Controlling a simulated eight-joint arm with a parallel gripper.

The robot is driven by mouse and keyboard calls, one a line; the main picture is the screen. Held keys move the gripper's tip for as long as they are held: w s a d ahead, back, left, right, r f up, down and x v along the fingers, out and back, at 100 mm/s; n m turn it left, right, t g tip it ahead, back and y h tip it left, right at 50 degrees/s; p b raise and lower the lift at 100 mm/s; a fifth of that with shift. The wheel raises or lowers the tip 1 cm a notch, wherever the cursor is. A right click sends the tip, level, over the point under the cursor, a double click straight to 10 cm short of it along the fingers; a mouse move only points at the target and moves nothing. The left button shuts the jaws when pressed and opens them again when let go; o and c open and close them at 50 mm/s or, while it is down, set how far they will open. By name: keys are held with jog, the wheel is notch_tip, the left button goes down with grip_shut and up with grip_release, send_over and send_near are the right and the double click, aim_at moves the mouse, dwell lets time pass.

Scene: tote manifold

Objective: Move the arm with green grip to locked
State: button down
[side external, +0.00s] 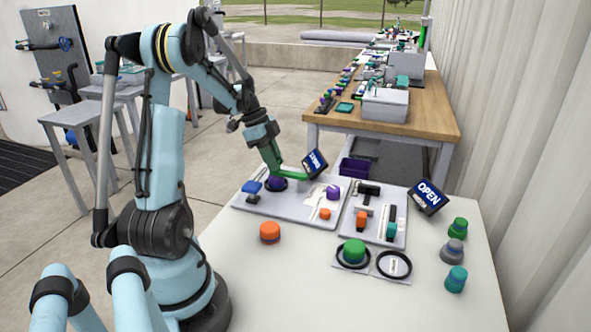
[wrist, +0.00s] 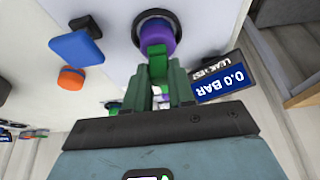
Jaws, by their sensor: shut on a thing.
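The arm with the green grip (side external: 293,174) is at the back of the left grey panel, beside a purple round hub (side external: 277,184). In the wrist view, the green grip (wrist: 157,62) extends from the purple hub (wrist: 157,36), which has a dark ring around it. My gripper (side external: 274,168) reaches down to it from the upper left. In the wrist view, my gripper (wrist: 163,88) is shut on the green grip, with a green finger on each side. The fingers hide part of the grip. I cannot read any locked marking.
A tilted display (side external: 315,163) stands just right of my gripper; it reads 0.0 BAR in the wrist view (wrist: 222,80). A blue handle (side external: 252,187) is left of the hub. An OPEN sign (side external: 428,197) stands farther right. The table's front is mostly clear around an orange knob (side external: 270,232).

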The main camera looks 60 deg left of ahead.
jog(key=shift+w+a, duration=0.1)
dwell(0.3)
jog(key=c, duration=1)
grip_release()
jog(key=shift+o, duration=0.2)
jog(key=shift+r, duration=0.1)
jog(key=v, duration=1.2)
jog(key=w+d+n+y, duration=0.2)
jog(key=w+d, duration=0.3)
jog(key=d, duration=0.5)
jog(key=s+d+f+n+t, duration=0.1)
jog(key=d+f+n+t, duration=0.1)
jog(key=d, duration=1)
jog(key=s+d+f+n+t+y, duration=0.1)
jog(key=d+n, duration=0.4)
jog(key=d, duration=0.7)
jog(key=shift+f+t, duration=0.5)
